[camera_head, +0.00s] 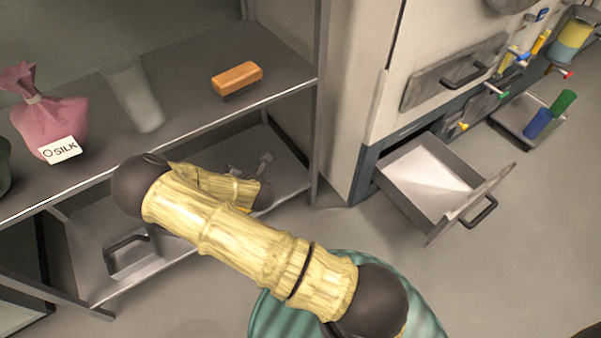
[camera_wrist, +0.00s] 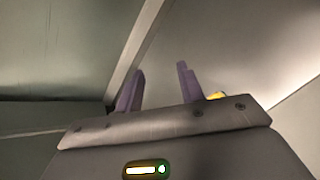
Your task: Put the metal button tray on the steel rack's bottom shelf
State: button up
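The steel rack (camera_head: 315,110) stands at the left. Its bottom shelf (camera_head: 180,262) is partly hidden by my arm. A grey metal tray-like box with a dark handle (camera_head: 128,250) shows at the left part of that shelf. I cannot tell for sure that it is the button tray, and no buttons show. My arm reaches across the shelf front. My gripper (camera_head: 250,163) is low over the bottom shelf, partly hidden by the arm. In the wrist view my gripper (camera_wrist: 160,68) has its two purple fingers apart, with nothing between them.
The upper shelf holds a pink sack (camera_head: 50,110) labelled SILK, a translucent cup (camera_head: 133,95) and an orange-topped brush (camera_head: 237,78). An open drawer (camera_head: 425,180) juts from the cabinet. A floor tray (camera_head: 512,120) holds blue and green cylinders. Floor between is clear.

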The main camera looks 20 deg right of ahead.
jog(key=s+d+r+m+g+h, duration=0.4)
jog(key=d+r+m, duration=0.4)
jog(key=m, duration=0.8)
jog(key=s+d+r+m+g+y, duration=0.1)
jog(key=s+d+r+m+g, duration=0.1)
jog(key=s+r+m, duration=0.4)
jog(key=s+d+r+m+g, duration=0.2)
jog(key=s+r+m, duration=0.5)
jog(key=s, duration=0.5)
jog(key=shift+s+d+r+g+y, duration=0.2)
jog(key=shift+s+d+g+y, duration=0.15)
jog(key=shift+g, duration=0.25)
jog(key=shift+a, duration=0.1)
